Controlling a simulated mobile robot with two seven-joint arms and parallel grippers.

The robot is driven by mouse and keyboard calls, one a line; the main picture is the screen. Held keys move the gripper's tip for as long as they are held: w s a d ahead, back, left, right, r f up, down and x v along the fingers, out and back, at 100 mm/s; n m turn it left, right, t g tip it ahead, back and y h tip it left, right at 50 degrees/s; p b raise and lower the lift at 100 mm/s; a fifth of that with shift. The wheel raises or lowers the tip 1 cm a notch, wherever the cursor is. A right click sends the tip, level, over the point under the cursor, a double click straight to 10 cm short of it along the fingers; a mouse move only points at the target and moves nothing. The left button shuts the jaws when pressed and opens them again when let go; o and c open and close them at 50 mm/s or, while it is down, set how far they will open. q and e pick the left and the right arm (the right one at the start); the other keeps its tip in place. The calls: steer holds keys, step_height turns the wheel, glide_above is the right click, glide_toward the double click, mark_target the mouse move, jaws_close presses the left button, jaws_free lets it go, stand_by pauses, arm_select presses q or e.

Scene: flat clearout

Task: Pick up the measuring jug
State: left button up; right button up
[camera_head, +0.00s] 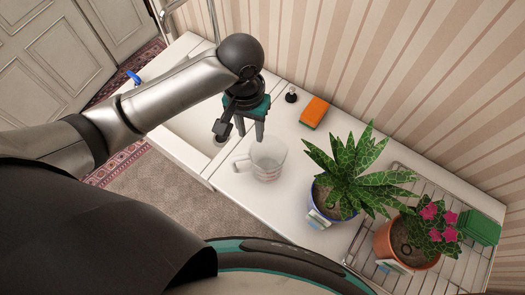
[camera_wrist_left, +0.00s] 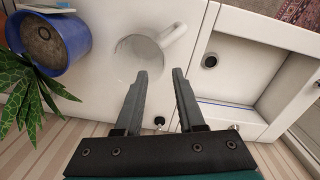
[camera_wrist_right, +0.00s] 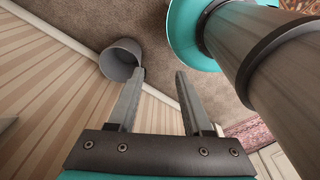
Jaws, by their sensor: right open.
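The measuring jug (camera_head: 268,159) is clear and stands upright on the white counter (camera_head: 287,207), right of the sink. Its handle points left in the head view. In the left wrist view, the jug (camera_wrist_left: 138,50) stands beyond my open fingertips, its handle toward the sink. My left gripper (camera_head: 240,136) is open and empty, above the counter by the sink edge, near the jug; in the left wrist view its fingers (camera_wrist_left: 163,76) are apart. My right gripper (camera_wrist_right: 160,72) is open and empty, away from the counter, over the carpet; the head view does not show it.
A blue-potted plant (camera_head: 347,185) stands close right of the jug. A pink-flowered plant (camera_head: 410,240) and a green block (camera_head: 479,227) are on the wire rack (camera_head: 377,266). An orange sponge (camera_head: 314,112) and a black stopper (camera_head: 291,96) lie behind. A grey bin (camera_wrist_right: 122,60) stands near the wall.

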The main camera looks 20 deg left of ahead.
arm_select(q)
steer(key=f, duration=0.4)
steer(key=shift+s, duration=0.35)
steer(key=b, duration=0.1)
glide_above(254, 157)
steer(key=f, duration=0.4)
steer(key=shift+s, duration=0.35)
steer(key=shift+f, duration=0.45)
steer(key=f, duration=0.3)
steer(key=f+b, duration=0.1)
steer(key=f, duration=0.1)
steer(key=shift+w, duration=0.35)
arm_select(e)
steer(key=shift+s+f, duration=0.8)
steer(key=shift+f, duration=0.3)
arm_select(q)
jaws_close()
arm_select(e)
steer(key=shift+s, duration=0.2)
